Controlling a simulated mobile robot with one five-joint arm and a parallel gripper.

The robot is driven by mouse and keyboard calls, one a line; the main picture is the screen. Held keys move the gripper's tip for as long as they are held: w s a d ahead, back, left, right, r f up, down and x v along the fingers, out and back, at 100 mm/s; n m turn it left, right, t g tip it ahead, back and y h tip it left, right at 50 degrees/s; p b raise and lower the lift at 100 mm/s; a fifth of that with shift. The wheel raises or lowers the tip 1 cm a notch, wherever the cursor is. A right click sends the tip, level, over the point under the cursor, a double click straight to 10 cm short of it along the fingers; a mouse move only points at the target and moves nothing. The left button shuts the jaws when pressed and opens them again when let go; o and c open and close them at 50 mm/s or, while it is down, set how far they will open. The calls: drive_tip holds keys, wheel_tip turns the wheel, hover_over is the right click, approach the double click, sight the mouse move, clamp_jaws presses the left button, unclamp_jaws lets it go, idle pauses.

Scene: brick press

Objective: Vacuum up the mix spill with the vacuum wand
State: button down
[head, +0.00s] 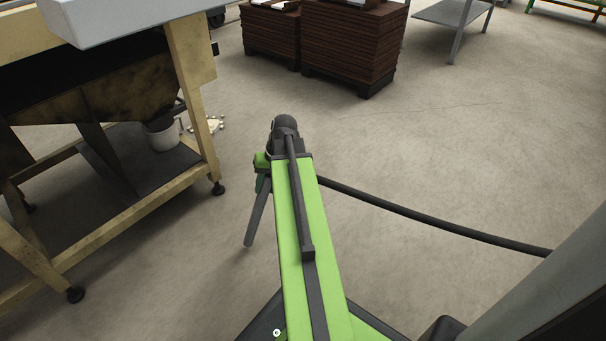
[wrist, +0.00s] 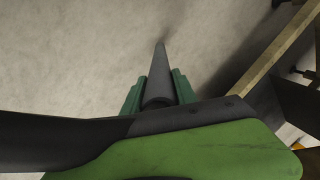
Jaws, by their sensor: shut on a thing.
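The vacuum wand (head: 257,218) is a dark grey tube slanting down from my gripper (head: 263,182). In the wrist view the wand (wrist: 161,65) passes between the two green fingers of my gripper (wrist: 157,90), which are shut on it. The wand's lower end is over bare floor, apart from the spill. A black hose (head: 430,215) runs from behind my arm to the right. My arm hides part of the wand.
The yellow machine frame (head: 195,95) stands at left, with its legs close to the spill. A white bucket (head: 161,134) sits on its lower shelf. Stacked brown boards (head: 350,45) stand at the back. The floor between the boards and the hose is clear.

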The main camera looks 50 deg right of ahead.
drive_tip(key=shift+r+p, duration=2.2)
drive_tip(key=shift+r, duration=0.25)
wheel_tip(320, 180, up, 45)
drive_tip(key=p, duration=4.5)
drive_tip(key=shift+r, duration=0.2)
